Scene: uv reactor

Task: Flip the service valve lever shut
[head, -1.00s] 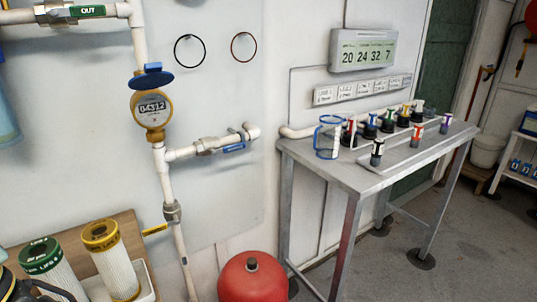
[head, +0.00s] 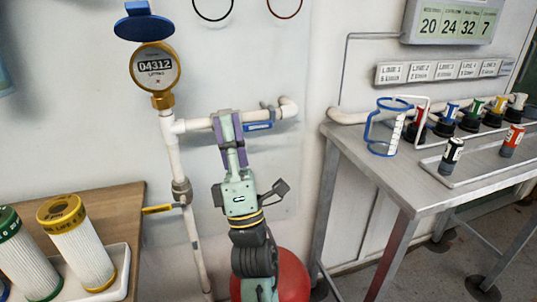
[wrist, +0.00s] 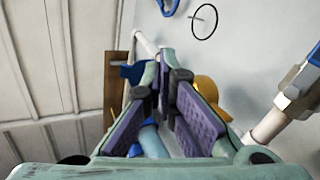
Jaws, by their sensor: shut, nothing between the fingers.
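Two levers show, and I cannot tell by a label which is the service valve's. A yellow lever (head: 158,209) sticks out to the left, roughly level, from the valve (head: 181,191) on the vertical pipe below the meter. A blue lever (head: 258,126) lies along the side branch pipe (head: 195,124). My gripper (head: 227,115) is shut and empty, pointing up in front of the branch pipe, just left of the blue lever. Whether it touches the pipe is unclear. The wrist view shows its purple-padded fingers (wrist: 166,65), with a metal fitting (wrist: 300,85) and a blue lever part (wrist: 315,55) at right.
The water meter (head: 155,68) with its raised blue lid (head: 143,22) is above left. A red tank (head: 290,272) stands behind my arm. A metal table (head: 400,185) with a blue-handled jug (head: 385,130) and bottles is at right. Filter cartridges (head: 80,245) stand lower left.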

